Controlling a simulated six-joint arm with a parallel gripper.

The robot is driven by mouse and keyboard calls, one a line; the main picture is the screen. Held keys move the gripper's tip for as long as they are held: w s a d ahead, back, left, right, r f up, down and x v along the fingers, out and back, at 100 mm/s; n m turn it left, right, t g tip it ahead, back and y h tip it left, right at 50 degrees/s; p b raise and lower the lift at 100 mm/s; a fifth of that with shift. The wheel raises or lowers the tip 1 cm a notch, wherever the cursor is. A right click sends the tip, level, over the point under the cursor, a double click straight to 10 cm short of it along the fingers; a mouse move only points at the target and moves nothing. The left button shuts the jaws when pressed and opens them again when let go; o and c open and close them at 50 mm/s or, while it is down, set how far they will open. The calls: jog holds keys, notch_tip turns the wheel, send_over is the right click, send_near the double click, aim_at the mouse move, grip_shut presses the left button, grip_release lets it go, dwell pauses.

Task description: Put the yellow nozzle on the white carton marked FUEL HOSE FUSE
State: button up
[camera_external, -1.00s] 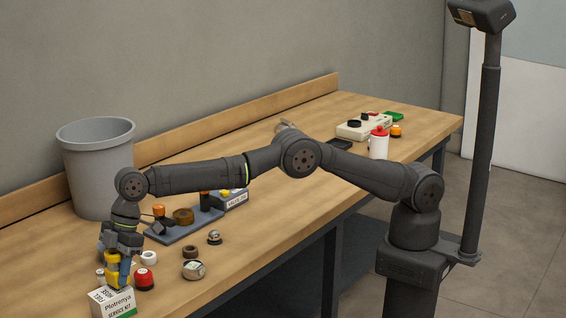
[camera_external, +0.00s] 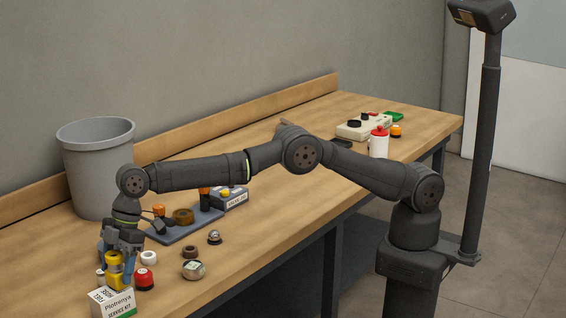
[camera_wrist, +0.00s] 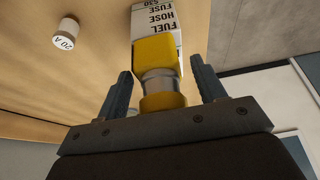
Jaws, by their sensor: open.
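The yellow nozzle (camera_external: 115,270) has a silver middle band and stands on the white carton (camera_external: 112,302) near the bench's front left. In the wrist view the nozzle (camera_wrist: 157,75) is between my fingers, and the carton (camera_wrist: 155,22) behind it shows FUEL HOSE FUSE lettering. My gripper (camera_wrist: 160,95) is open, with a visible gap between each finger and the nozzle. In the external view my gripper (camera_external: 116,262) is around the nozzle from above. The contact between nozzle and carton is partly hidden in the wrist view.
A grey bin (camera_external: 97,170) stands behind. A small white cylinder (camera_wrist: 66,33) shows in the wrist view.

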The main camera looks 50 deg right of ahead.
jog(key=v, duration=1.1)
jog(key=shift+f, duration=0.1)
jog(key=x, duration=1.2)
jog(key=shift+r, duration=1.6)
